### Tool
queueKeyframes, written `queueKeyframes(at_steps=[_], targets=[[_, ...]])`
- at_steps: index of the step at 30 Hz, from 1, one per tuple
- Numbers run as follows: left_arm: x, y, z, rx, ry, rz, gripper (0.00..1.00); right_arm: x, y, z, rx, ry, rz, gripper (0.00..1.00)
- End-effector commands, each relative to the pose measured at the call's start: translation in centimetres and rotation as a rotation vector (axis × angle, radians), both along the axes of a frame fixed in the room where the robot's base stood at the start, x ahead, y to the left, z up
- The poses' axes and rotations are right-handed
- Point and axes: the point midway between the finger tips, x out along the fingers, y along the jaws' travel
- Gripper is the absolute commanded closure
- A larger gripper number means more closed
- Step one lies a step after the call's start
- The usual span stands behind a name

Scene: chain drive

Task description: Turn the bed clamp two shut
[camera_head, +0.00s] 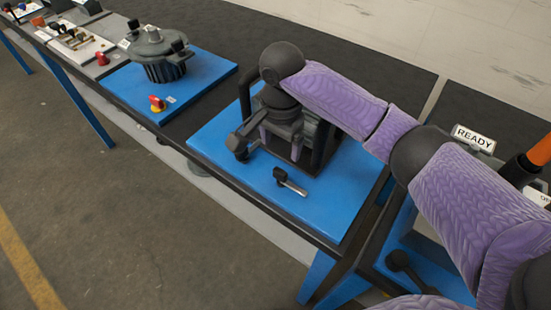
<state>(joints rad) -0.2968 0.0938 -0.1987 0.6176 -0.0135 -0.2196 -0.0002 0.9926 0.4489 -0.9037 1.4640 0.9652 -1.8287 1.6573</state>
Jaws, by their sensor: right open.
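My right arm comes in from the right, and its wrist bends down over a dark machine (318,146) on a blue board (325,205). A second lever (290,182), with a black knob and a silver bar, lies low on the board in front of the machine, apart from the gripper. I cannot tell which one is bed clamp two. My left gripper is out of view.
A READY sign (474,138) and an orange-handled part (536,152) are at right. The board's front right is clear.

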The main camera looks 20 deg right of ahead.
Motion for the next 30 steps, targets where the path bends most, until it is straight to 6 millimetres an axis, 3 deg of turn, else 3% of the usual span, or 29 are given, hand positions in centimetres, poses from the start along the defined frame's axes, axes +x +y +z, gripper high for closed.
queueKeyframes(at_steps=[3, 9, 13, 21, 23, 30], targets=[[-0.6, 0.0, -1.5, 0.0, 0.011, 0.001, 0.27, -0.1, 0.0, -3.3, 0.0, 0.004, 0.0, 0.15], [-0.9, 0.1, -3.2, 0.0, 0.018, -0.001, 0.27, -0.1, 0.0, -7.8, 0.001, 0.001, 0.001, 0.15], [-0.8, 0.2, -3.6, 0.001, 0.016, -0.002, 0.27, 0.0, 0.0, -9.0, 0.001, -0.002, 0.001, 0.15], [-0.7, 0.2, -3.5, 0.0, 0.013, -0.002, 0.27, 0.0, 0.0, -9.1, 0.002, -0.003, 0.003, 0.15], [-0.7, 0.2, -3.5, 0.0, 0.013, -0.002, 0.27, 0.0, 0.0, -9.1, 0.002, -0.003, 0.003, 0.25], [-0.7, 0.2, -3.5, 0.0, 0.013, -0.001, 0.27, 0.0, 0.0, -9.1, 0.002, -0.003, 0.003, 0.76]])
